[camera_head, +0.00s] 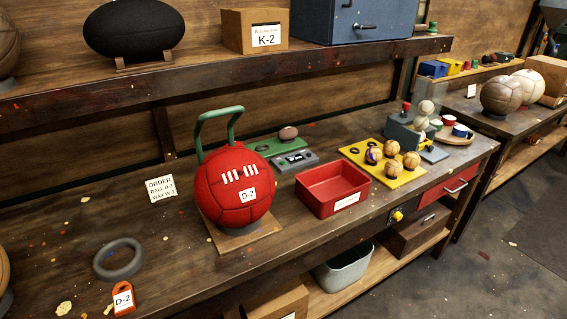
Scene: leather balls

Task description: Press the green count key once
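A small grey device (295,161) with a dark window on its face lies on the workbench behind the red ball. It looks like a counter, but a green key on it is too small to make out. A green board (262,147) with a small brown oval piece (288,134) on it lies just behind the device. Neither of my grippers is in view.
A red laced ball (232,188) tagged D-2 stands on a wooden base, with a green hoop behind it. A red tray (333,187) and a yellow board (408,177) with several small balls lie to the right. A grey ring (101,269) lies front left.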

